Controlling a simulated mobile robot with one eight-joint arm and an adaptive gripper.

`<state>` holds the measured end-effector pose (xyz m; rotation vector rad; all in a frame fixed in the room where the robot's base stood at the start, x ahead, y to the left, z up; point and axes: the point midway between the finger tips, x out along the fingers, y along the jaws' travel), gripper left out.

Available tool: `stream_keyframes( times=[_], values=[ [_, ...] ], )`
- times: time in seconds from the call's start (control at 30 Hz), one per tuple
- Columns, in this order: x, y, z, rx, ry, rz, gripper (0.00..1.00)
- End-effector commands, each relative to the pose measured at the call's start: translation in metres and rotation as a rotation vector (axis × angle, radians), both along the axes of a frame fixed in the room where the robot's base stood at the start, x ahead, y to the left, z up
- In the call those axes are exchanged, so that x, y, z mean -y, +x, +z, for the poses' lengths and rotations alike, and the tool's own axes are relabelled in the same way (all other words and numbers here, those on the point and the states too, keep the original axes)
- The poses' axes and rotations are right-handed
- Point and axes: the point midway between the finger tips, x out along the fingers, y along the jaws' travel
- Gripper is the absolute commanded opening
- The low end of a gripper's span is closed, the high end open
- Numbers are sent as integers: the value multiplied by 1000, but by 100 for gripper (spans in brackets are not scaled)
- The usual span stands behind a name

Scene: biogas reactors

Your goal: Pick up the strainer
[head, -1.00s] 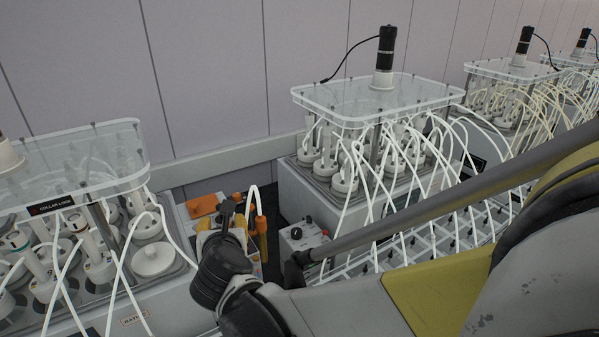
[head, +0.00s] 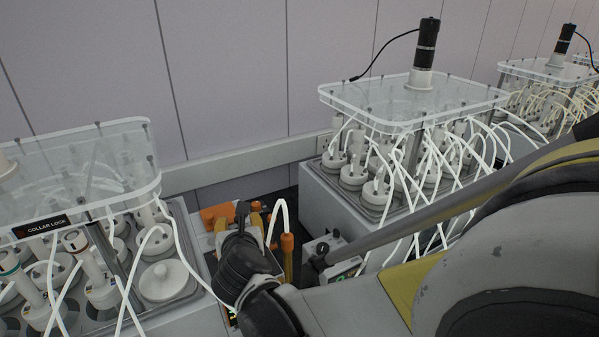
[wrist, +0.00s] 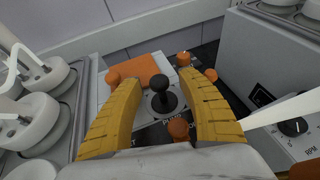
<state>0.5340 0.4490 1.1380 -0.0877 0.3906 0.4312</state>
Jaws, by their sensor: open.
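I cannot make out a strainer in either view. My gripper (wrist: 158,84) is open, its two yellow fingers spread in the wrist view, with nothing held between them. Between and just beyond the fingers stand a black round-topped knob (wrist: 161,88) and an orange knob (wrist: 178,129) on a dark panel. An orange block (wrist: 142,72) lies behind them on a pale surface. In the head view my gripper's yellow fingers show beyond the dark wrist, which hides much of the spot below it.
A reactor bath with a clear lid (head: 80,180) stands left, and another (head: 410,102) stands right, both with many white tubes. An orange upright post (head: 287,257) stands right of my gripper. A control box with a dial (wrist: 293,127) is at right. The wall closes the back.

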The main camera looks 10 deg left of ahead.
Motion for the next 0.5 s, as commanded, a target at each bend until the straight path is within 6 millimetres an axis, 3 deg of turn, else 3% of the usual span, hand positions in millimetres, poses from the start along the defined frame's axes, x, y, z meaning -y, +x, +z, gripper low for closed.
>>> stream_keyframes(
  times=[0.13,0.27,0.3,0.5],
  values=[
    [0,0,1,0,0,0,45],
    [0,0,1,0,0,0,6],
    [0,0,1,0,0,0,0],
    [0,-1,1,0,0,0,0]
  ],
)
